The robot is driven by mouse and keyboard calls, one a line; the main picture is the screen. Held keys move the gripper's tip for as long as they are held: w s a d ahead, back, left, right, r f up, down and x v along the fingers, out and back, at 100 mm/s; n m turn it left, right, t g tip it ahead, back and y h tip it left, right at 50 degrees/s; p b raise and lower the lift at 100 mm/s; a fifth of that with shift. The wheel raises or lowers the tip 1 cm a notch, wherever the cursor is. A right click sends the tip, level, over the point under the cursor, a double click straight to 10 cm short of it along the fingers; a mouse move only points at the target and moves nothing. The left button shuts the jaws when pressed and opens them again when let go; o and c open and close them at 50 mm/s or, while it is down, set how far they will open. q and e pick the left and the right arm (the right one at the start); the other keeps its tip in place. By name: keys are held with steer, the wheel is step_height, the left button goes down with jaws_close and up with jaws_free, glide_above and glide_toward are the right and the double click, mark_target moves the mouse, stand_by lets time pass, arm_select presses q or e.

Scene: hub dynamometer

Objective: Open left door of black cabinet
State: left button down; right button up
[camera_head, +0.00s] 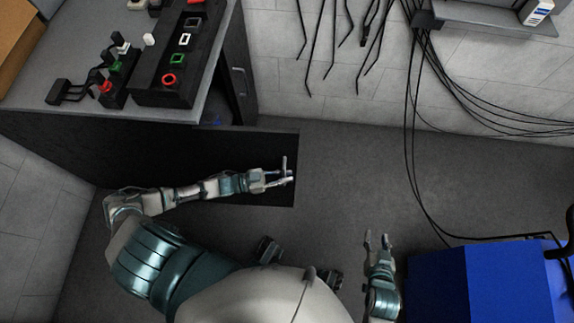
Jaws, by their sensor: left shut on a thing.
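The black cabinet stands at the upper left under a grey top (216,60). Its left door (265,143) is swung out, a dark panel reaching right from the cabinet's near corner. A gap shows between it and the other door (238,65), which looks shut and has a metal handle (240,83). My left gripper (287,176) is at the swung door's outer edge, shut on what looks like its handle, which the fingers mostly hide. My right gripper (376,238) is open and empty, low right of centre over the floor.
A black box with coloured connectors (180,60) and loose plugs sit on the cabinet top. A blue box (480,285) is at the lower right, with black cables (412,150) running down to it. The grey floor (350,170) right of the door is clear.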

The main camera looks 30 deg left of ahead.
arm_select(q)
steer(key=shift+s+a+f+g, duration=0.1)
steer(key=shift+s+f+g, duration=0.05)
steer(key=shift+s+g, duration=0.35)
steer(key=c, duration=1.2)
jaws_free()
steer(key=shift+s+a, duration=0.1)
steer(key=shift+a, duration=0.1)
steer(key=v, duration=1.1)
steer(key=shift+s+a+f, duration=0.15)
steer(key=shift+a+f, duration=0.05)
steer(key=shift+a, duration=0.15)
